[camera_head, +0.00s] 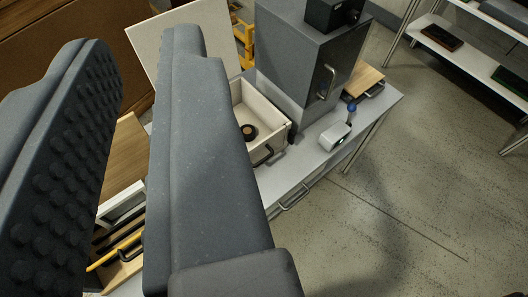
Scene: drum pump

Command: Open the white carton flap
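My gripper (137,42) fills the left of the view. Its two dark grey fingers are apart, and nothing is held between them. A cream-white upright panel (213,28) stands behind the right finger and shows on both sides of it; it looks like the raised carton flap, but I cannot be sure. I cannot tell whether the finger touches it. A cream open-topped box or drawer (275,101) with a dark handle is just right of the right finger. A dark round object (249,131) lies inside it. The finger hides its left part.
A grey cabinet (305,50) with a black device (333,12) on top stands on the light table (312,160). A small white device (335,136) sits near its front edge. Shelves (470,62) are at upper right. Open floor (440,180) lies right. A wooden organiser (122,270) is lower left.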

